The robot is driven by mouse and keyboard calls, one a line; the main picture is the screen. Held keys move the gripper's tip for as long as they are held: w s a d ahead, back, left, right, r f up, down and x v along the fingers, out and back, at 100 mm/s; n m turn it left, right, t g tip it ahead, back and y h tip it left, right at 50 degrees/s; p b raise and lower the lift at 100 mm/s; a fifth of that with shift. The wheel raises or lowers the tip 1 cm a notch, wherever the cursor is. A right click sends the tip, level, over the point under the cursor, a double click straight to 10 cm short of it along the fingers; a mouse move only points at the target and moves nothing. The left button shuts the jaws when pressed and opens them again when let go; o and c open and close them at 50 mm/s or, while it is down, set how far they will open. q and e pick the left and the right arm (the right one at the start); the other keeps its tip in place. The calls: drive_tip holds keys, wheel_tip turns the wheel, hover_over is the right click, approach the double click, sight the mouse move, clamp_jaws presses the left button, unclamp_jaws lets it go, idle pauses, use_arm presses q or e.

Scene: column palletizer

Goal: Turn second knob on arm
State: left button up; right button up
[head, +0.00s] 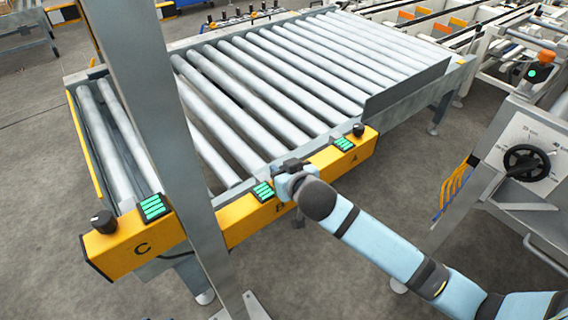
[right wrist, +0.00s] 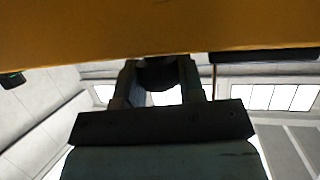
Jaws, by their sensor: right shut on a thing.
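A yellow control panel (head: 330,160) runs along the near edge of a roller conveyor. It carries sections lettered C, B and A. A black knob (head: 103,221) stands at section C on the left, and another black knob (head: 358,130) stands at section A on the right. My right gripper (head: 291,166) is at the middle section B and hides most of the knob there. In the right wrist view its two fingers are closed around a dark round knob (right wrist: 157,74) below the yellow panel face (right wrist: 150,30). My left gripper is not in view.
Green-lit indicator blocks (head: 152,207) sit beside the knobs. A grey upright post (head: 150,110) crosses the conveyor at left. A grey cabinet with a black handwheel (head: 527,163) stands at right, close to my right arm. Bare floor lies in front.

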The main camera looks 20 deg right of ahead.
drive_tip(key=shift+m+h+p, duration=0.3)
drive_tip(key=shift+m+h, duration=0.4)
drive_tip(key=shift+h, duration=0.1)
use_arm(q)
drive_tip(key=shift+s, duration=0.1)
use_arm(e)
drive_tip(key=o, duration=0.6)
drive_tip(key=shift+o, duration=0.2)
